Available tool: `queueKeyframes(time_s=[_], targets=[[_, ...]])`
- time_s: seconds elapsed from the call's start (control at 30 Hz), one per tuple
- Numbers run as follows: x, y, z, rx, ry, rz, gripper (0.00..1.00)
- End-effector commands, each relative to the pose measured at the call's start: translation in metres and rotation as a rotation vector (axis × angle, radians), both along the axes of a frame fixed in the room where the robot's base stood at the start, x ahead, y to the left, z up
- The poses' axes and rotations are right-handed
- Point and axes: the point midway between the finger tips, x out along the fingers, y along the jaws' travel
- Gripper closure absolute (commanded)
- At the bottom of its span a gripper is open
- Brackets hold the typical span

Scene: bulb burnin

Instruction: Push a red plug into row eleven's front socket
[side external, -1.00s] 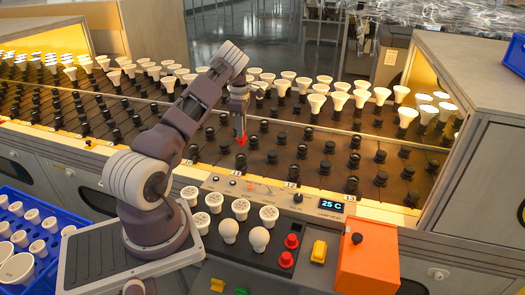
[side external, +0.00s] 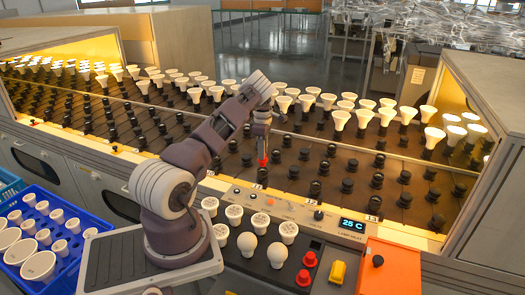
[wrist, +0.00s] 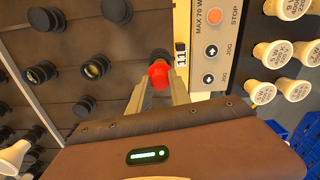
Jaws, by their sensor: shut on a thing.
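My gripper (wrist: 161,92) is shut on a red plug (wrist: 160,76), with one finger on each side of it. In the wrist view the plug lines up with a black socket (wrist: 160,54) beside the row label 11 (wrist: 181,58); the plug hides part of that socket. In the side view the red plug (side external: 262,161) is below my gripper (side external: 262,153), right over the front socket (side external: 262,176) at the rack's near edge. I cannot tell whether it touches the socket or has entered it.
Two more red plugs (side external: 310,259) stand on the console beside a yellow block (side external: 338,271) and an orange box (side external: 388,266). Other black sockets (side external: 315,189) flank the front row. White bulbs (side external: 340,120) fill the rack's rear. A blue crate (side external: 75,245) holds bulbs at left.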

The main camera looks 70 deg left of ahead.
Motion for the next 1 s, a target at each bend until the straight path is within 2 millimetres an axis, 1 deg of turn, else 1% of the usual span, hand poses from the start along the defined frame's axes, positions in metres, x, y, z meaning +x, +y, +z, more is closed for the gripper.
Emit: queueKeyframes(time_s=[0.27, 1.0], targets=[[0.000, 0.000, -0.003, -0.001, 0.001, -0.001, 1.00], [0.000, 0.000, -0.025, -0.001, 0.001, -0.001, 1.00]])
